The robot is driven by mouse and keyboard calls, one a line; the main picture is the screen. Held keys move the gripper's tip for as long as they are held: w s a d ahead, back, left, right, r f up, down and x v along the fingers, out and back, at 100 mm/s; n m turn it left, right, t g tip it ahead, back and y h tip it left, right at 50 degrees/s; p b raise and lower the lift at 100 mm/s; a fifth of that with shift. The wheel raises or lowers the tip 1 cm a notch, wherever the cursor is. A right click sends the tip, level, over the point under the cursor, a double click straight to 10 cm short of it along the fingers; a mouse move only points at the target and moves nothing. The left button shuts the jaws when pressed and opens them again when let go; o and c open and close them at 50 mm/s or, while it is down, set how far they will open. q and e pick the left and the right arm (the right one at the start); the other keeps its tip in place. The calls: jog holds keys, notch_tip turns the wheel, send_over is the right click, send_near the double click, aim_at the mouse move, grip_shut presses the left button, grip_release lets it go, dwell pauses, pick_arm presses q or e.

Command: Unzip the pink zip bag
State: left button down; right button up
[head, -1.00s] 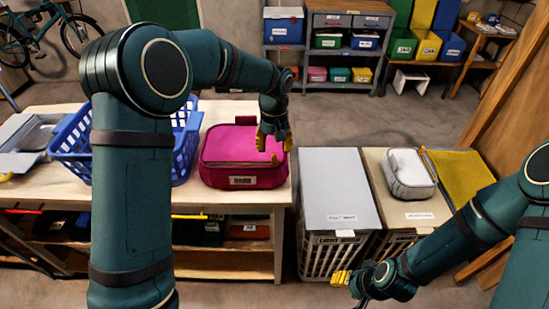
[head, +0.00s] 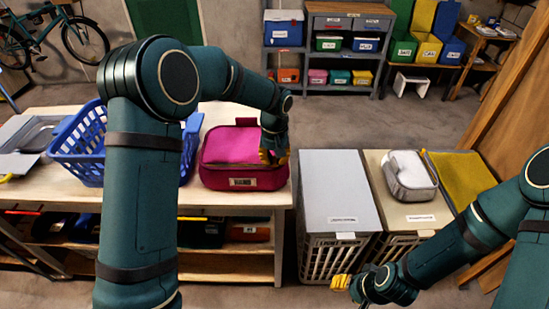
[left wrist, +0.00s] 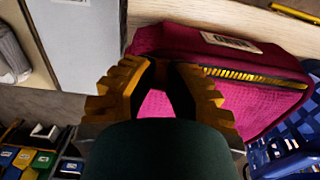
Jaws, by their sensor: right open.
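The pink zip bag (head: 230,150) lies on the wooden table near its right end, its label facing the front. It also fills the middle of the left wrist view (left wrist: 250,98), where a yellow zipper strip (left wrist: 252,76) runs along its edge. My left gripper (head: 274,159) is at the bag's right end, pointing down. In the left wrist view its fingertips (left wrist: 166,66) are over the bag's edge, with a narrow gap between them. Whether they hold anything is unclear; I cannot make out a zipper pull. My right gripper (head: 341,284) is open and empty, low in front of the hampers.
A blue basket (head: 78,150) stands left of the bag, partly behind my left arm. Two hampers stand right of the table: one grey-lidded (head: 335,190), one beige-lidded (head: 405,208) with a grey-white case (head: 410,174) on top. Shelves (head: 327,70) stand at the back.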

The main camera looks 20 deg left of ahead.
aim_at(208, 165)
pick_arm(q)
jog(key=s+a, duration=0.1)
jog(key=a, duration=0.5)
jog(key=s+a, duration=0.2)
jog(key=a, duration=0.4)
jog(key=s+a, duration=0.2)
jog(key=a, duration=0.4)
jog(key=shift+s+a+p, duration=0.25)
jog(key=shift+a+p, duration=0.05)
jog(key=shift+p, duration=0.1)
jog(key=c, duration=0.9)
grip_release()
jog(key=shift+a, duration=0.15)
jog(key=shift+c, duration=0.2)
jog(key=shift+r, duration=0.5)
notch_tip(208, 165, up, 11)
